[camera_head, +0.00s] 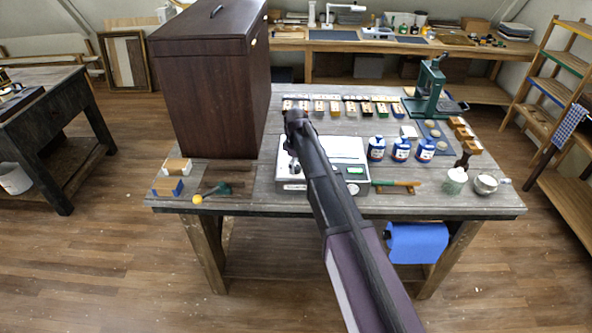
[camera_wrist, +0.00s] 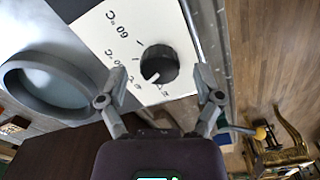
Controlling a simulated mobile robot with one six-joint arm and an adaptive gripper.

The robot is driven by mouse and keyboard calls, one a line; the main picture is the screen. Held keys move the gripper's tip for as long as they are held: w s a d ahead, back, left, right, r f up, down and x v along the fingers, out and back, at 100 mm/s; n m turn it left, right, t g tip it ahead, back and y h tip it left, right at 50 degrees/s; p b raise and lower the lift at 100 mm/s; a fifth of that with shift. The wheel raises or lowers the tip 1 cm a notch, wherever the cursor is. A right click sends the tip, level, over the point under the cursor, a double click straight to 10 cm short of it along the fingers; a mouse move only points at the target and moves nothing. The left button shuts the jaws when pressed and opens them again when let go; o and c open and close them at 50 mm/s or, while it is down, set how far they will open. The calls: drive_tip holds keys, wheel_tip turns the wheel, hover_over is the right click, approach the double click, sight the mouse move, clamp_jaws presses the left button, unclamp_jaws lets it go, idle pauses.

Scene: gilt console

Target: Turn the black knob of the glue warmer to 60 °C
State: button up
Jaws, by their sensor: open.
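The glue warmer (camera_head: 348,148) is a white-topped grey unit on the grey workbench, partly hidden behind my arm. In the wrist view its white panel (camera_wrist: 90,30) carries the black knob (camera_wrist: 164,62) and a printed temperature scale. The "60 °C" label (camera_wrist: 118,24) is at the upper left of the knob. The knob's white pointer points to the lower left, away from that label, towards labels I cannot read clearly. My gripper (camera_wrist: 167,76) is open, one finger on each side of the knob; contact cannot be told. In the head view my gripper (camera_head: 293,163) is over the warmer's left part.
A round grey pot (camera_wrist: 45,85) is beside the panel. A tall dark cabinet (camera_head: 215,90) stands left of the warmer. Blue bottles (camera_head: 400,149) and a brush with a green handle (camera_head: 395,183) are to the right. A yellow-ended tool (camera_head: 215,190) lies front left.

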drive_tip(key=shift+f, duration=0.2)
drive_tip(key=c, duration=1.2)
drive_tip(key=shift+o, duration=0.2)
drive_tip(key=shift+m, duration=0.4)
drive_tip(key=m, duration=0.7)
drive_tip(key=shift+m, duration=0.4)
drive_tip(key=m, duration=0.4)
drive_tip(key=shift+m, duration=0.3)
drive_tip(key=m, duration=0.4)
drive_tip(key=shift+m, duration=0.4)
